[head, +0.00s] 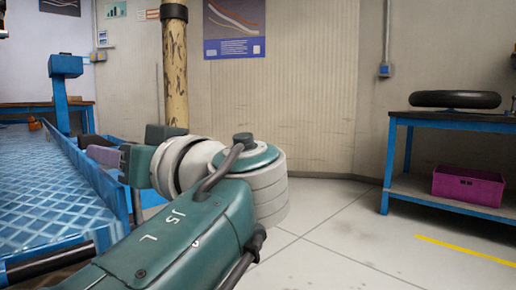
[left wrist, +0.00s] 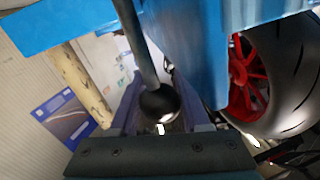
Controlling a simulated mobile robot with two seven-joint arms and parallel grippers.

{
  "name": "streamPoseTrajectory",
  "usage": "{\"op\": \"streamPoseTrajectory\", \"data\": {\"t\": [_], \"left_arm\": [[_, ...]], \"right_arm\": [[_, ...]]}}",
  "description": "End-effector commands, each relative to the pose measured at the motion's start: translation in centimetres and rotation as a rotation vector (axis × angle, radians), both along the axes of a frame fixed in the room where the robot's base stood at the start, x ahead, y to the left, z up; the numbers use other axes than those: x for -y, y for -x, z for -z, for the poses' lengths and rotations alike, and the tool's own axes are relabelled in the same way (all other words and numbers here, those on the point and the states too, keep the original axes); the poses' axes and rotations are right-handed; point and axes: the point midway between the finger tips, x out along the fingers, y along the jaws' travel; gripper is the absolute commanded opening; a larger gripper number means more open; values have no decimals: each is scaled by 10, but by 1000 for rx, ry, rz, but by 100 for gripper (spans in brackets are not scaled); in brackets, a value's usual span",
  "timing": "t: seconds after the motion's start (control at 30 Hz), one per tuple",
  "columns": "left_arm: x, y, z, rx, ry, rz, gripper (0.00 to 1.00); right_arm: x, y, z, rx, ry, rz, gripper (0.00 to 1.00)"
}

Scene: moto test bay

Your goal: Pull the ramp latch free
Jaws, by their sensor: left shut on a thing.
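The ramp latch shows in the left wrist view as a dark grey rod ending in a round black knob (left wrist: 160,103). My left gripper (left wrist: 158,122) is shut on this knob, with a purple-grey finger on each side of it. The rod runs up from the knob beside a blue metal post. In the head view my left gripper (head: 104,156) is at the right side of the blue ramp (head: 45,190), and the latch is hidden there. My right gripper is not in view.
A motorcycle wheel with a red rim (left wrist: 248,72) stands close on the right in the left wrist view. A blue workbench (head: 450,120) with a tyre (head: 455,99) and a magenta crate (head: 468,186) is at the right. A yellow pole (head: 175,70) stands behind. The floor between is clear.

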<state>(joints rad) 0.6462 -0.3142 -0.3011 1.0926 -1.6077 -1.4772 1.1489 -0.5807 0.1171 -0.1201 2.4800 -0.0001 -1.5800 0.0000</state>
Motion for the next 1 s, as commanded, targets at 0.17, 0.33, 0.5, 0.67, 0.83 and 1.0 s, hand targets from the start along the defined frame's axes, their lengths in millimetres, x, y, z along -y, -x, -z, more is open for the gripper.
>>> {"op": "streamPoseTrajectory", "data": {"t": [0.17, 0.33, 0.5, 0.67, 0.83, 1.0], "left_arm": [[0, 0, 1, -1, 0, 0, 0], [0, 1, 3, 5, -7, 0, 0], [7, 6, 8, 64, -76, 1, 0], [14, 12, 4, 127, -148, 1, 0], [19, 16, -1, 158, -187, 0, 0], [19, 17, -4, 160, -189, 0, 0]], "right_arm": [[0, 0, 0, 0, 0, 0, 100], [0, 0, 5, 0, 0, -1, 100], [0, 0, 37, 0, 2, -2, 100], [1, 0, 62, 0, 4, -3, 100], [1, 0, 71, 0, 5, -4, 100], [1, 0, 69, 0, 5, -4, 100]]}}
